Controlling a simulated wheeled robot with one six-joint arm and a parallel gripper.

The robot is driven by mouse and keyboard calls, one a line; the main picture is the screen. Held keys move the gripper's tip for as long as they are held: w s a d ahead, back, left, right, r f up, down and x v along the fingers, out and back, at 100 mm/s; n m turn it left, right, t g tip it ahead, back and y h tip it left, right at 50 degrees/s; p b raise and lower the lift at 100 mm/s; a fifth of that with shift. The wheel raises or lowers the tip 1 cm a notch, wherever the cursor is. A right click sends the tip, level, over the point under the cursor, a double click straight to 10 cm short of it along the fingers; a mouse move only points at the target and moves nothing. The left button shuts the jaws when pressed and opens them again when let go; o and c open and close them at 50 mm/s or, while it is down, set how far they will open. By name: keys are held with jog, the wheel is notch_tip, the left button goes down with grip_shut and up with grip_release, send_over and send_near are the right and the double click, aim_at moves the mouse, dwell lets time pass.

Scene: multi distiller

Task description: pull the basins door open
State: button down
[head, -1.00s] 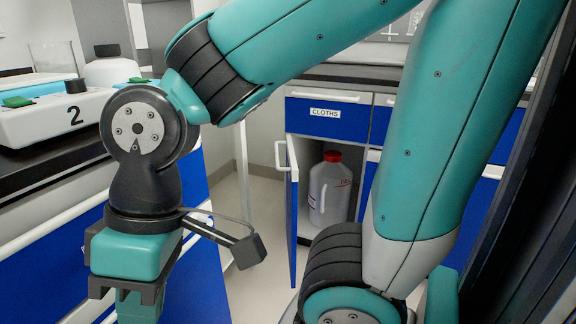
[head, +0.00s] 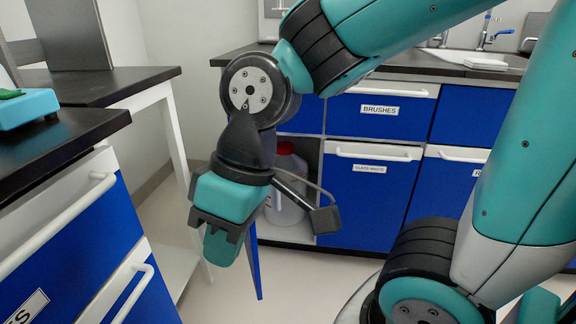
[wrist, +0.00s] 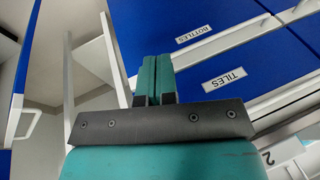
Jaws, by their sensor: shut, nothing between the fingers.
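No label reading basins is legible in any view. Blue cabinet doors line the back counter in the head view: one marked GLASS WASTE (head: 370,205) is closed, and another closed door (head: 448,190) to its right has a label mostly hidden by my arm. A narrow blue door (head: 254,265) stands open at the left, partly behind my gripper. My gripper (head: 222,246) is shut and empty, pointing down in front of that open cabinet. Its closed fingers also show in the wrist view (wrist: 155,78), with drawers labelled BOTTLES (wrist: 202,30) and TILES (wrist: 224,80) beyond.
A jug with a red cap (head: 285,207) stands in the open cabinet. A BRUSHES drawer (head: 380,125) is closed above. A black-topped bench (head: 60,140) with blue drawers stands close at left. A sink and tap (head: 488,38) are at the back right. Pale floor lies between.

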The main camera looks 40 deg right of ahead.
jog(key=w+d+m+t+p, duration=0.3)
jog(key=w+d+m+p, duration=0.45)
jog(key=w+d, duration=0.8)
jog(key=w+d+f+m+t+h+p, duration=0.1)
jog(key=w+d+f+t+p, duration=0.15)
jog(key=d, duration=0.55)
jog(key=w+d+f+m+t+p, duration=0.1)
jog(key=w+d+f+m+p, duration=0.15)
jog(key=d, duration=0.45)
jog(key=a+b+x, duration=0.1)
jog(key=a+x, duration=0.1)
jog(key=x, duration=1)
jog(key=shift+r+b, duration=0.3)
jog(key=shift+r, duration=0.05)
jog(key=shift+a, duration=0.1)
